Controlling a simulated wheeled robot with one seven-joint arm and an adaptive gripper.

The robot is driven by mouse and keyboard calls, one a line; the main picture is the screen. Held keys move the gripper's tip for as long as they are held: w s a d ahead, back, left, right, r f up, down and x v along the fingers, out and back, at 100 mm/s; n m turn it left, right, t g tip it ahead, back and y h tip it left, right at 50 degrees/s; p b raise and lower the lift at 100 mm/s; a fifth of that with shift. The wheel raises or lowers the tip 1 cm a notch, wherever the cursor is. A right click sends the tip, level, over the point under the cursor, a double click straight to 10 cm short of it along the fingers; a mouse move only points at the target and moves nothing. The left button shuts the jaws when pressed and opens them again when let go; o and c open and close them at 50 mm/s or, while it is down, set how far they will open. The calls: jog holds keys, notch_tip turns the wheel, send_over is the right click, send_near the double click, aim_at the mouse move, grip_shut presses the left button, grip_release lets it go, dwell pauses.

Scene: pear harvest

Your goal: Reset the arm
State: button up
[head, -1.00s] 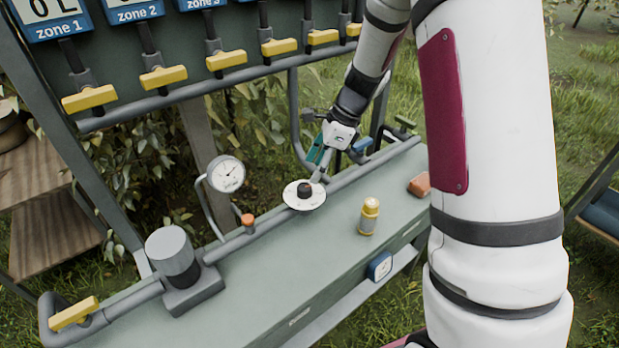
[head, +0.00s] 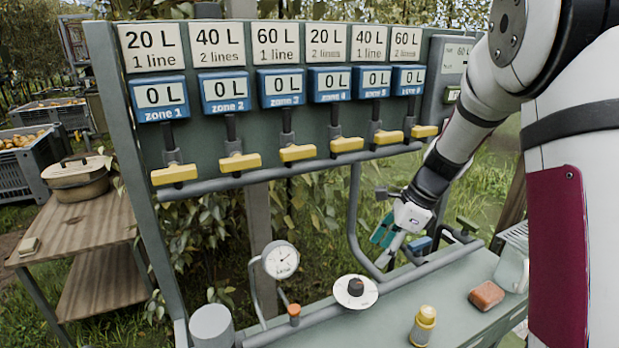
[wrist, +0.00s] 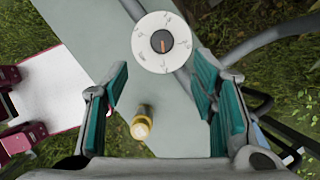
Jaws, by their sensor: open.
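My gripper (head: 384,242) is above the far part of the green bench (head: 448,318), to the right of the white round dial (head: 355,291) with its dark knob. In the wrist view my gripper (wrist: 163,95) has its two teal-padded fingers wide apart with nothing between them that it holds. The dial (wrist: 162,42) lies ahead of the fingertips, and a yellow-capped bottle (wrist: 141,125) stands on the bench below, apart from the fingers.
A panel with blue zone displays (head: 281,87) and several yellow valve handles (head: 299,153) stands behind the bench. A pressure gauge (head: 281,260), an orange cap (head: 294,311) and a reddish block (head: 487,295) are near. A wooden table (head: 85,240) stands at the left.

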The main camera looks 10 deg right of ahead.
jog(key=s+a+r+n+h, duration=0.1)
jog(key=s+a+r+n, duration=0.1)
jog(key=s+r+n, duration=0.4)
jog(key=s+a+r+n, duration=0.3)
jog(key=s+r+n, duration=0.1)
jog(key=s+r, duration=0.3)
jog(key=s+r+n+t+h+p, duration=0.1)
jog(key=s+r+n+t+h, duration=0.1)
jog(key=s+n, duration=0.9)
jog(key=s+h, duration=0.1)
jog(key=s, duration=0.4)
jog(key=shift+s+d+r+n+t+p, duration=0.2)
jog(key=shift+s+d+n+t+p, duration=0.1)
jog(key=shift+s+n, duration=0.1)
